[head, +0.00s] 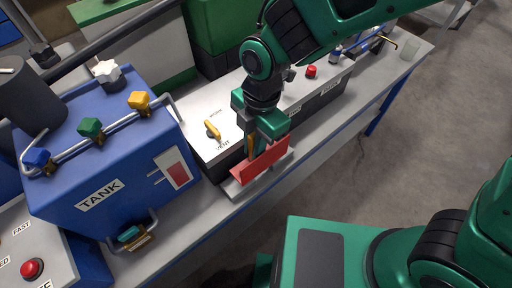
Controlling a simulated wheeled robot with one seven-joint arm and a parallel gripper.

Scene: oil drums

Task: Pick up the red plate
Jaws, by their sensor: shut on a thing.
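The red plate (262,163) is a flat red piece with a bent-up edge, near the front edge of the workbench in the head view. It stands at a grey tray or ledge (237,188) in front of the white-topped box labelled VENT. My gripper (252,152) comes down from above and is shut on the red plate at its upper left part. The fingertips are partly hidden behind the plate. I cannot tell whether the plate still touches the ledge.
A blue TANK box (110,165) with blue, green and yellow valve handles stands to the left. A yellow handle (212,129) sits on the VENT box. A red button (311,71) is to the right. The floor beyond the bench's right edge is open.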

